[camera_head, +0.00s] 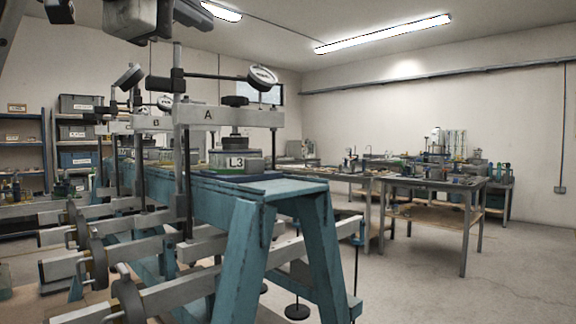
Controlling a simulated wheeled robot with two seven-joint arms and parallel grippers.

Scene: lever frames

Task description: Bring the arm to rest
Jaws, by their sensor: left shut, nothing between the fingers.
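My left gripper (190,14) shows at the top left edge of the head view, partly cut off by the frame. It is shut and empty, in the air above the lever frames, apart from them in the picture. The nearest lever frame (229,117) is marked A and has a dial gauge (262,78) on a rod. A cell marked L3 (236,162) sits under its crossbeam. Frame B (155,124) stands behind it. My right gripper is not in view.
The frames stand on a blue bench (240,245), with long lever arms (165,294) and round weights (97,262) jutting left. Worktables (432,181) with equipment stand at the right. Shelves with bins (78,130) stand at the back left. The floor at right is open.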

